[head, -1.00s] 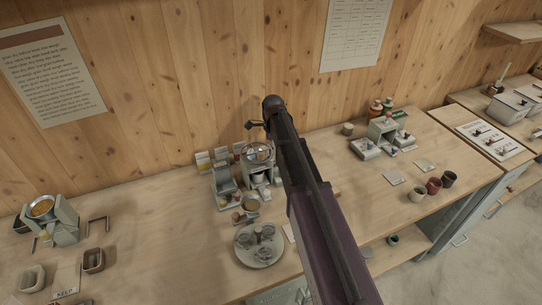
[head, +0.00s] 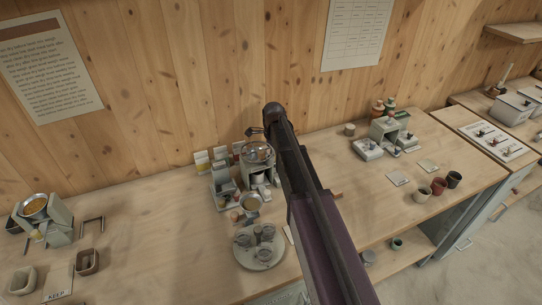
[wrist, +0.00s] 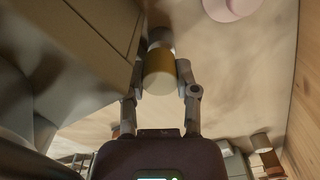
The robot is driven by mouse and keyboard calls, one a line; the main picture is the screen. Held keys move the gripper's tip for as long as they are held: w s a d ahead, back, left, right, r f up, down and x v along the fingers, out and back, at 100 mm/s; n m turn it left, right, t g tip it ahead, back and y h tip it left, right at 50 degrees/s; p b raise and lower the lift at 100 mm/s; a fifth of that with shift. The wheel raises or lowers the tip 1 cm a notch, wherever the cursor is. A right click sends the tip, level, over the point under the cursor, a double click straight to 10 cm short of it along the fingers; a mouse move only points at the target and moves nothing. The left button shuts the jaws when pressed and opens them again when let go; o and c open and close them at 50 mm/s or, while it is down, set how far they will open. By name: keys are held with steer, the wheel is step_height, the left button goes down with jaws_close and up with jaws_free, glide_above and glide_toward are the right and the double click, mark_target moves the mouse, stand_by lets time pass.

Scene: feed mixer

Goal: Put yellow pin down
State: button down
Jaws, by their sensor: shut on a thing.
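The yellow pin (wrist: 158,72) is a short yellow-ochre cylinder in the wrist view, with a grey and pale part beyond it. My gripper (wrist: 163,80) is shut on it, with one finger on each side. In the head view my arm reaches over the bench towards the wall. My gripper (head: 256,132) shows there only as small dark parts left of the arm's end, above the grey mixer stand (head: 259,170). The pin cannot be made out in the head view.
A round grey tray (head: 246,261) with several cups stands in front of the mixer stand. A hopper (head: 36,208) stands at left. Several cups (head: 438,186) stand at right. In the wrist view a beige block (wrist: 85,45) is close at left and a pink round thing (wrist: 232,8) lies above.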

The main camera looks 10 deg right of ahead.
steer(key=shift+f, duration=0.15)
steer(key=shift+c, duration=1.8)
jaws_free()
step_height(320, 180, up, 12)
steer(key=p, duration=1.2)
steer(key=shift+s, duration=0.1)
